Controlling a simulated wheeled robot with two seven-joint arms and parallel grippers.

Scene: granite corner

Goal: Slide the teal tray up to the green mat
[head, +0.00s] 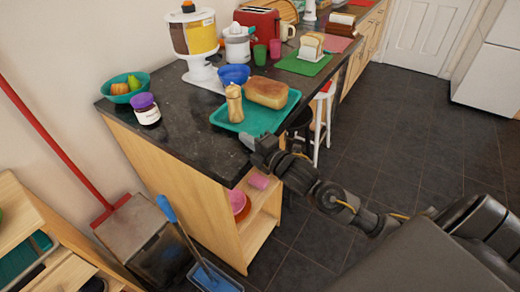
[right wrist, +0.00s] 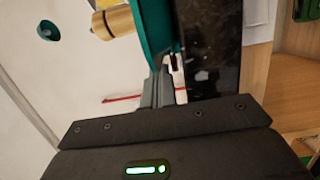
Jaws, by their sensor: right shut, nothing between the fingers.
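The teal tray (head: 244,124) lies on the dark granite counter near its front edge, with a bread loaf (head: 267,92) and a tan bottle (head: 235,103) on it. The green mat (head: 303,65) lies farther back along the counter, with a slice stand of bread on it. A stretch of bare counter separates tray and mat. My right gripper (head: 255,142) is shut and empty at the tray's near corner. In the right wrist view the fingertips (right wrist: 164,72) are close to the teal tray (right wrist: 152,28); I cannot tell whether they touch. My left gripper is not in view.
A blue bowl (head: 234,75) stands behind the tray, and a cereal dispenser (head: 195,45) to its left. Green and pink cups (head: 260,54) stand between the bowl and the mat. A jar (head: 146,109) and a fruit bowl (head: 125,88) stand at the left end.

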